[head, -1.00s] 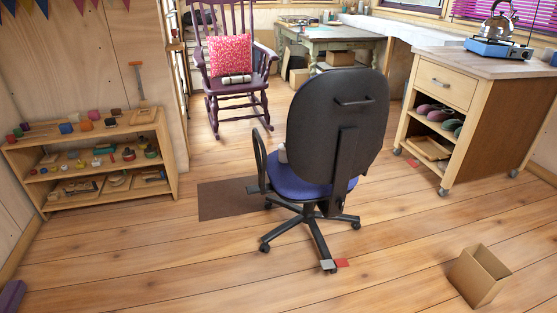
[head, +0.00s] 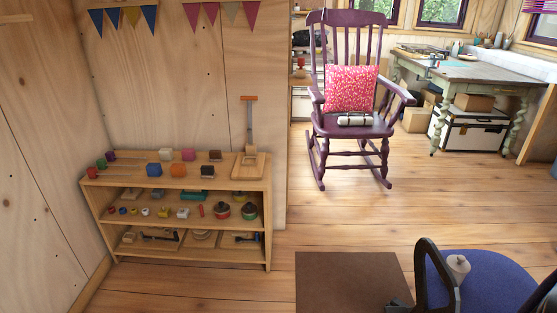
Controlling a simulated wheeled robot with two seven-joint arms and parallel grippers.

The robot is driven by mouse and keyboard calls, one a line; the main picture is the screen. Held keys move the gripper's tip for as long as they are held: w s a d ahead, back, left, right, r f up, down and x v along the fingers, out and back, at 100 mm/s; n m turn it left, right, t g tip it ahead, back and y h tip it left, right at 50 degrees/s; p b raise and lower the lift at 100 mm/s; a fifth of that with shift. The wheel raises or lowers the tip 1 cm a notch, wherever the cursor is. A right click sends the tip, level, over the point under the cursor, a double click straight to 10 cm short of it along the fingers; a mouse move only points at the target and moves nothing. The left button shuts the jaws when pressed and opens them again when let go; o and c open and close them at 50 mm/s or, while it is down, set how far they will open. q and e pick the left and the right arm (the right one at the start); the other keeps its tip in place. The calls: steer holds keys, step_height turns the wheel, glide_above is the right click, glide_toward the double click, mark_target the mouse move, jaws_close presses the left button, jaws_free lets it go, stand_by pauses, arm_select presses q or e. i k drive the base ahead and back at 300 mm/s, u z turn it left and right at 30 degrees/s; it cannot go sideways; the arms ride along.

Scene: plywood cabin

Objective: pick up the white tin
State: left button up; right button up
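A small off-white rounded container (head: 458,266), which may be the white tin, sits on the blue seat (head: 486,288) of the office chair at the lower right of the head view. The chair's black armrest (head: 436,275) stands just left of it and covers part of the seat. A pale roll with dark bands (head: 354,119) lies on the seat of the purple rocking chair (head: 352,135), in front of a pink cushion (head: 351,89). Neither of my grippers is in view.
A low wooden shelf (head: 185,226) with several small coloured items stands against the left wall. A brown mat (head: 350,279) lies on the floor left of the office chair. A green-legged table (head: 459,70) stands at the back right. Floor before the rocking chair is clear.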

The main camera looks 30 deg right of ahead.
mark_target(458, 266)
steer(key=z, duration=0.3)
steer(key=i, duration=1.6)
steer(key=z, duration=1.85)
steer(key=i, duration=0.7)
steer(key=z, duration=0.6)
steer(key=i, duration=0.5)
